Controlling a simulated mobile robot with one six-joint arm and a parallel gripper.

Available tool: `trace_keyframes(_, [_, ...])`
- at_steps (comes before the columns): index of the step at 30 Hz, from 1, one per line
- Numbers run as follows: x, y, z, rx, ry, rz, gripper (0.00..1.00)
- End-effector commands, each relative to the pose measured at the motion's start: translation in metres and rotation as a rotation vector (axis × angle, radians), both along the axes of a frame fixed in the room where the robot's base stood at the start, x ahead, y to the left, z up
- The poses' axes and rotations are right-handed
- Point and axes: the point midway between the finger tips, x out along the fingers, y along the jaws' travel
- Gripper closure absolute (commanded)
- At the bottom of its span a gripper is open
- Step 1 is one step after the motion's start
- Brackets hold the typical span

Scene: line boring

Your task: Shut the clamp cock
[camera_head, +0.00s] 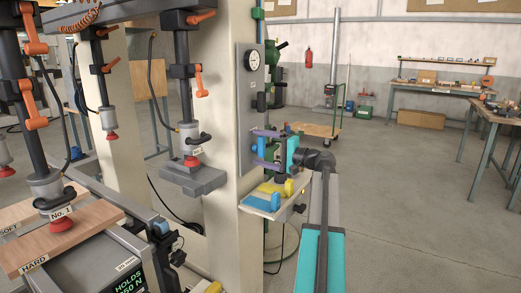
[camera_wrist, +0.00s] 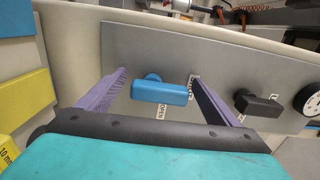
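A wall panel (camera_head: 246,85) on the cream post carries a small cock with a blue lever (camera_wrist: 158,92); in the head view (camera_head: 262,148) the lever sits low on the panel. In the wrist view the lever lies lengthwise left to right, its right end close to a label partly hidden by a finger. A label reading OPEN (camera_wrist: 161,112) is below it. My gripper (camera_wrist: 157,80) is open, its purple fingers on either side of the lever with visible gaps. It also shows in the head view (camera_head: 256,148). Contact with the panel cannot be told.
A black lever (camera_wrist: 257,104) and a gauge (camera_wrist: 309,100) are on the same panel beyond the right finger. Below my gripper is a tray (camera_head: 262,208) with blue and yellow blocks. Clamp press columns and boards (camera_head: 75,238) stand at left.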

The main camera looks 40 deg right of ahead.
Motion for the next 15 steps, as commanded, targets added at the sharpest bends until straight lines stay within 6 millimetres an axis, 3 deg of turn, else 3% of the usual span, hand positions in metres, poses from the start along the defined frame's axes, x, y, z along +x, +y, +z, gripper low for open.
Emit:
trace_keyframes(8, [-0.001,0.000,0.001,0.001,-0.002,-0.001,0.15])
trace_keyframes(15, [-0.017,-0.005,0.001,0.001,-0.002,-0.003,0.15])
